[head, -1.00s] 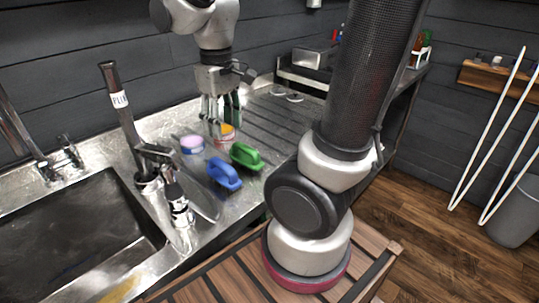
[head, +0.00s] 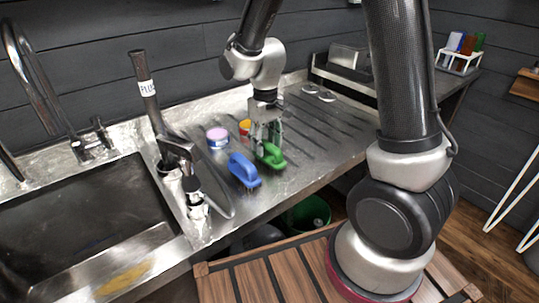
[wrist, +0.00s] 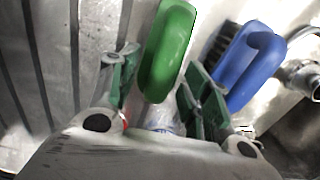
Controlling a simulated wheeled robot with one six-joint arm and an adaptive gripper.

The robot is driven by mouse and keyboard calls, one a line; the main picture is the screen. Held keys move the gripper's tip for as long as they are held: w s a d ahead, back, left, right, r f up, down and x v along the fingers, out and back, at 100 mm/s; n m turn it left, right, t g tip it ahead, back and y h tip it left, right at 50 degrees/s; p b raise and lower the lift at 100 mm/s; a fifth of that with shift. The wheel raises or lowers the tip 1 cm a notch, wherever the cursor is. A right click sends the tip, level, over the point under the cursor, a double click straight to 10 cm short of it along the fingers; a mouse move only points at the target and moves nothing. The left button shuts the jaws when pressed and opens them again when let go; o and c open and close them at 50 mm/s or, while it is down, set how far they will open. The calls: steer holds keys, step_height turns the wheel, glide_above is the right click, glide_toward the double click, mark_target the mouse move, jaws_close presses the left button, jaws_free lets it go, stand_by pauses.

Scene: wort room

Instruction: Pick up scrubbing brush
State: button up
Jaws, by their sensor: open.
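A green scrubbing brush (head: 270,155) lies on the steel drainboard. My gripper (head: 267,138) is just above and behind it in the head view, fingers pointing down. In the wrist view the green brush handle (wrist: 168,50) shows between the two open fingers of my gripper (wrist: 158,88). I cannot tell whether the fingers touch it. A blue scrubbing brush (head: 243,169) with dark bristles lies to the left of the green one. In the wrist view the blue brush (wrist: 248,62) is right of the fingers.
A pink-lidded tub (head: 217,138) and a small yellow and red item (head: 245,128) stand behind the brushes. A tap sprayer (head: 170,145) and the sink (head: 90,225) are at the left. The ribbed drainboard (head: 335,135) is clear to the right.

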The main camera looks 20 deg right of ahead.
steer(key=shift+f, duration=0.75)
jaws_close()
steer(key=shift+r, duration=0.15)
